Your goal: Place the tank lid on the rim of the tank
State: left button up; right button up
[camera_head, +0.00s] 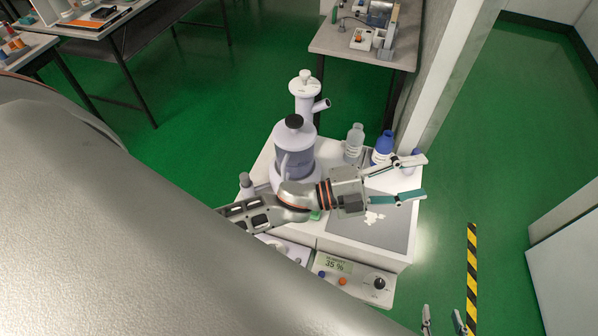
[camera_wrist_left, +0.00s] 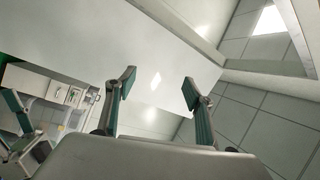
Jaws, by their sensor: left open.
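A humidity tester (camera_head: 393,259) with a white top stands in the middle of the head view. On its left part is a lilac, partly see-through tank (camera_head: 297,160) with a handle. A dark round knob (camera_head: 294,121) shows on the tank's top; I cannot tell whether it belongs to the tank lid. My left gripper (camera_head: 412,178) is open and empty above the tester's right side, to the right of the tank. In the left wrist view its fingers (camera_wrist_left: 158,86) are apart, with pale wall beyond. My right gripper (camera_head: 443,320) shows only fingertips at the bottom edge, apart and empty.
A lilac column (camera_head: 304,103) with a side spout and pale cap stands behind the tank. A grey mat (camera_head: 375,234) lies under my left gripper. A pillar (camera_head: 437,85) rises behind.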

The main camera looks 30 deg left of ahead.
pick_arm(q)
jog(key=s+a+f+n+y, duration=0.6)
jog(key=a+f+n, duration=0.3)
jog(key=f, duration=0.3)
jog(key=s+a+f+n+g+y, duration=0.1)
jog(key=s+a+f+n+y, duration=0.6)
jog(key=f+n, duration=0.4)
notch_tip(320, 180, down, 2)
jog(key=s+a, duration=0.1)
jog(key=a, duration=0.1)
jog(key=shift+s+a, duration=0.25)
jog(key=shift+a, duration=0.1)
